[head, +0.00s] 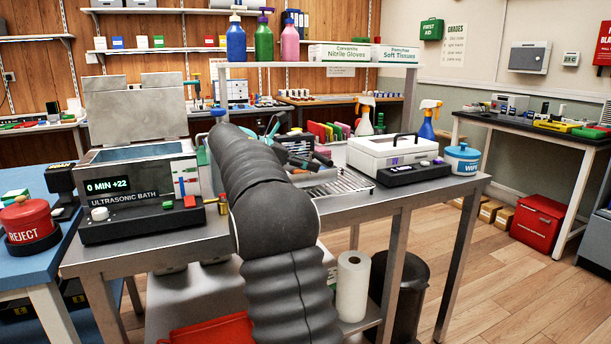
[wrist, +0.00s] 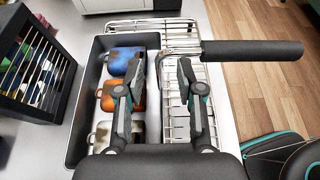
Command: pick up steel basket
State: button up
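The steel basket (wrist: 217,98) is a wire-mesh basket in the wrist view, to the right of and partly under my gripper. A metal bracket and a long black handle (wrist: 255,51) cross its far part and point right. It also shows in the head view as a wire mesh (head: 350,183) on the bench. My gripper (wrist: 160,68) is open, its two fingers apart on either side of the bracket end. I cannot tell whether either finger touches it. In the head view my arm hides much of this spot.
A dark grey tray (wrist: 78,110) with blue, orange and white items lies beside the basket. A black rack (wrist: 38,65) stands left. In the head view, the ultrasonic bath (head: 140,190) stands left on the bench, a white box (head: 392,155) and wipes tub (head: 462,159) right.

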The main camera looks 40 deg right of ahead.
jog(key=shift+s+d+f, duration=0.2)
jog(key=shift+d, duration=0.3)
grip_shut()
jog(key=shift+r, duration=0.1)
